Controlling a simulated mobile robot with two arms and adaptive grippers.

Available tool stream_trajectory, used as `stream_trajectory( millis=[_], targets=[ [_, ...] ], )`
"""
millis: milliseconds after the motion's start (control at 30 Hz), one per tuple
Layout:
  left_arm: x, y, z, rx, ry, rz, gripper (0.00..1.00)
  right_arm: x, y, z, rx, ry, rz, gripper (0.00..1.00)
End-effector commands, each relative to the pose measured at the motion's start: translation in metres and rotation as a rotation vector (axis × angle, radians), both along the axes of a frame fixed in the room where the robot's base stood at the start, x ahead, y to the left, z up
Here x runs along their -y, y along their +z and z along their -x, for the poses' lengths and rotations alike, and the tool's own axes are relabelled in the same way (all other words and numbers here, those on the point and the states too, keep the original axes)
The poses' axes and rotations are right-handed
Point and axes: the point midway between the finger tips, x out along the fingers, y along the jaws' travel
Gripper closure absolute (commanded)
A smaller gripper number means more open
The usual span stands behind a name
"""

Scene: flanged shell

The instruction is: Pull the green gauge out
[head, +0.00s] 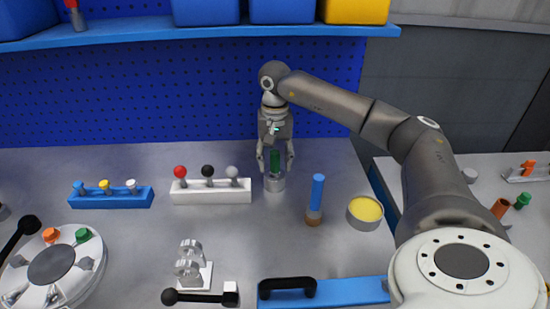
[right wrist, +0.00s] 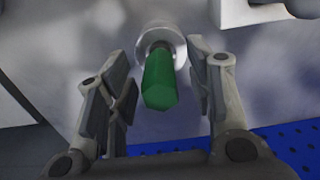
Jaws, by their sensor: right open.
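The green gauge (head: 275,161) stands upright in a round metal holder (head: 274,184) on the bench, below the blue pegboard. In the right wrist view the green gauge (right wrist: 159,80) shows as a green handle, with its lower end in the metal ring (right wrist: 158,40). My right gripper (head: 275,168) is above the holder, pointing down. In the right wrist view its two open fingers (right wrist: 160,90) stand on either side of the green handle, with a gap visible on both sides. My left gripper is not in view.
A white block with red, black and grey knobs (head: 211,197) stands just left of the holder. A blue-handled tool (head: 316,198) and a round tin with yellow contents (head: 365,212) are to the right. A blue shelf (head: 200,38) runs above.

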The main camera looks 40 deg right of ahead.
Motion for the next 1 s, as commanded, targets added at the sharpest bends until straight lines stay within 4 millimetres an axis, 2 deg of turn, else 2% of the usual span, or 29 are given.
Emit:
stream_trajectory(
  millis=[233, 600, 1000],
  targets=[
    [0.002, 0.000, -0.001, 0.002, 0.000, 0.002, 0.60, 0.000, 0.000, 0.000, 0.000, 0.000, 0.000, 0.53],
    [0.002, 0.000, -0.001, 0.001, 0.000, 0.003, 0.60, 0.000, 0.000, 0.000, 0.000, 0.000, 0.000, 1.00],
    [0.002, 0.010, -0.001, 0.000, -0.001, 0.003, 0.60, 0.000, 0.012, 0.000, 0.001, 0.000, 0.000, 1.00]
  ],
)
